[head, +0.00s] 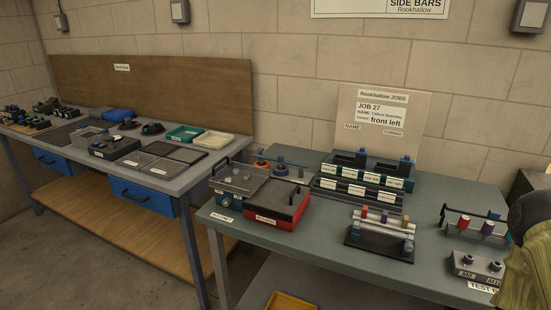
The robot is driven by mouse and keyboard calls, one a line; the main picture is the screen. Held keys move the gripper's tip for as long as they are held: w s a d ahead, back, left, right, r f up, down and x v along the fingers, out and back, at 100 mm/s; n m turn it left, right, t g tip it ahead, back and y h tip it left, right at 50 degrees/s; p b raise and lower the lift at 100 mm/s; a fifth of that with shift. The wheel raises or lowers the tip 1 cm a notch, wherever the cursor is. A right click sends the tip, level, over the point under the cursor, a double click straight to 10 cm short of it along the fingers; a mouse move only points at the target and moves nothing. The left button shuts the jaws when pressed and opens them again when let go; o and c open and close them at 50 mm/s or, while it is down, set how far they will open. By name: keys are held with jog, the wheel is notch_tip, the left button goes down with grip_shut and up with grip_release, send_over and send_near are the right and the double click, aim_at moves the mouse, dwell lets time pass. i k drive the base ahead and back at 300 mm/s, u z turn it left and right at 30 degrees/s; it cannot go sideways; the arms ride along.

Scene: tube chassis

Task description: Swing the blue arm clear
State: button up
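No part that I can single out as the blue arm shows; several small blue parts are in the head view. A blue piece (280,167) stands on a low fixture with orange and grey parts, behind the red case. Blue end blocks (405,168) sit on the labelled black rack (360,190). A tube stand (381,238) with white bars, blue feet and red, purple and tan pieces is in front of the rack. Whether any blue piece swings is too small to tell. My gripper is not in view.
A red case (277,205) and grey case (238,187) stand at the near bench's left end. Another stand (474,225) and a grey block (476,266) are at right. A dark rounded shape and olive cloth-like form (528,275) cover the right edge. Bare benchtop (315,240) lies front centre.

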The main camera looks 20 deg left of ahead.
aim_at(256, 154)
jog(key=z, duration=2.4)
jog(key=k, duration=1.95)
jog(key=u, duration=2.45)
jog(key=i, duration=0.5)
jog(key=z, duration=0.05)
